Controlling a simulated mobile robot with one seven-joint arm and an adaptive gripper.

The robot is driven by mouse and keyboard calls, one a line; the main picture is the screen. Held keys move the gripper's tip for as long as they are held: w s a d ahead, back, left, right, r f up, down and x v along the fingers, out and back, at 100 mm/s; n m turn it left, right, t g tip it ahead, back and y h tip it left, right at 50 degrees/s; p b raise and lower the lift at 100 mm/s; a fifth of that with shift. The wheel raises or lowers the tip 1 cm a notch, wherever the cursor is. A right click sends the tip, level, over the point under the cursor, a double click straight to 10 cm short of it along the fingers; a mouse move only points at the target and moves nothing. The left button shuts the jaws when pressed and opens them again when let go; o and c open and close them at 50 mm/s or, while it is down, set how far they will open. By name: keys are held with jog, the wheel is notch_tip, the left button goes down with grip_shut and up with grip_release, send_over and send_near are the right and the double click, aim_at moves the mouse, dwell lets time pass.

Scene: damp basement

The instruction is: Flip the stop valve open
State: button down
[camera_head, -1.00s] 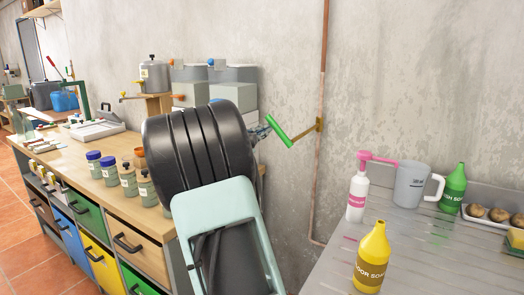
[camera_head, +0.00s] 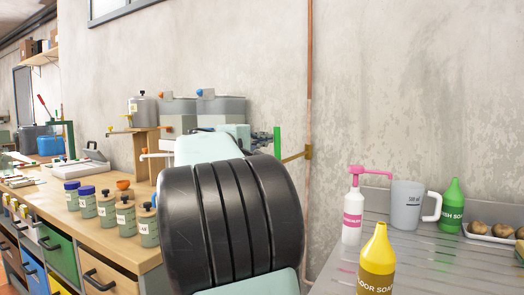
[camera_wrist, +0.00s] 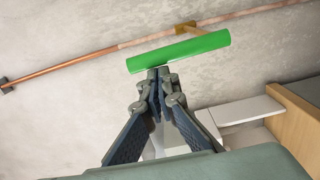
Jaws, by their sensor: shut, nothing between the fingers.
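The stop valve's green lever (camera_head: 277,142) stands upright in the head view, close to the wall pipe. In the wrist view the green lever (camera_wrist: 180,51) lies roughly parallel to the copper pipe (camera_wrist: 75,62). A brass-coloured stem (camera_head: 294,157) joins the lever to the pipe. My gripper (camera_wrist: 158,73) is shut and empty. Its fingertips are right at the lower edge of the lever, near its left end in the wrist view. I cannot tell whether they touch it. In the head view my arm hides most of the gripper.
A wooden workbench (camera_head: 150,252) with labelled jars (camera_head: 106,208) is at left. A metal counter (camera_head: 440,262) at right carries a pink pump bottle (camera_head: 353,215), a jug (camera_head: 406,205), a yellow soap bottle (camera_head: 377,262) and a green one (camera_head: 453,206). Bare wall surrounds the pipe.

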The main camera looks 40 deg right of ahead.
jog(key=shift+s+d+r, duration=0.1)
jog(key=shift+s+d, duration=0.05)
jog(key=shift+s, duration=0.05)
dwell(0.3)
jog(key=v, duration=1.2)
jog(key=shift+w, duration=0.15)
